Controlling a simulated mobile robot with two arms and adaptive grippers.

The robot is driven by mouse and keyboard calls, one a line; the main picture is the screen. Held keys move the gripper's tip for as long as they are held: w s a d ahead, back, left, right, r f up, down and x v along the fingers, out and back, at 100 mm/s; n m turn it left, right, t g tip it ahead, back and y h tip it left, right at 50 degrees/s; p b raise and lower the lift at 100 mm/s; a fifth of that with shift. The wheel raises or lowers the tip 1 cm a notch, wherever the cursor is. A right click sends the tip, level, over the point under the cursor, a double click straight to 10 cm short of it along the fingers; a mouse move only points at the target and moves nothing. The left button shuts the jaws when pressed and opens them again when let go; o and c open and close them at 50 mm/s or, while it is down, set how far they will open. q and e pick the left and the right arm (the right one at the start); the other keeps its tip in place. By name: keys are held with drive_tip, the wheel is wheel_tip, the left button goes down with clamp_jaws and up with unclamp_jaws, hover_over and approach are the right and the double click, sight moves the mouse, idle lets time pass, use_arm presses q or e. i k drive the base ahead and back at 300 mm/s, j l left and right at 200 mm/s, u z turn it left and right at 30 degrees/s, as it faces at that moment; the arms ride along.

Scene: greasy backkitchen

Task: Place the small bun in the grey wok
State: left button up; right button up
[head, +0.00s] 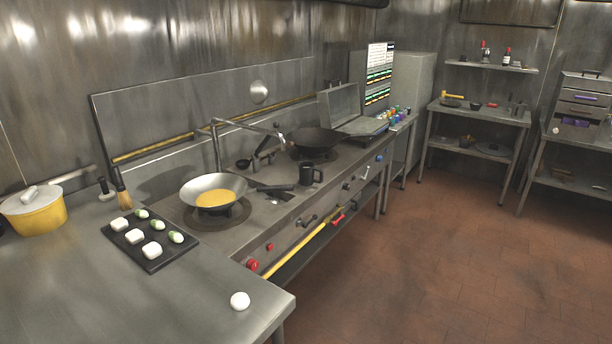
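A small round white bun (240,301) sits alone on the steel counter near its front right corner. The grey wok (196,186) rests on the near burner with yellow liquid (214,198) in its bottom. A black tray (133,256) on the counter holds several white pieces (152,250) and green-and-white pieces (176,237); I cannot tell whether any of these are also buns. Neither of my grippers shows in the head view.
A yellow lidded pot (38,216) stands at the left, with a brush (121,192) near the tray. A faucet (217,145) rises behind the grey wok. A dark wok (313,141) and black mug (308,175) are further right. The counter (100,305) in front is clear.

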sight(208, 204)
drive_tip(key=i+l+z, duration=0.2)
drive_tip(key=z, duration=0.25)
drive_tip(key=i+l+z, duration=0.2)
drive_tip(key=z, duration=0.25)
drive_tip(key=i+z, duration=0.25)
drive_tip(key=z, duration=0.2)
drive_tip(key=i+j+u, duration=0.1)
drive_tip(key=i+u, duration=0.2)
drive_tip(key=i, duration=0.2)
drive_tip(key=i+u, duration=0.3)
drive_tip(key=i, duration=0.15)
drive_tip(key=i+l+u, duration=0.15)
drive_tip(key=i+u, duration=0.15)
drive_tip(key=i, duration=0.2)
drive_tip(key=i+l+u, duration=0.25)
drive_tip(key=i, duration=0.2)
drive_tip(key=i+u, duration=0.3)
drive_tip(key=i, duration=0.3)
drive_tip(key=i+u, duration=0.35)
drive_tip(key=i, duration=0.25)
drive_tip(key=i+l+u, duration=0.3)
drive_tip(key=i, duration=0.3)
drive_tip(key=u, duration=3.25)
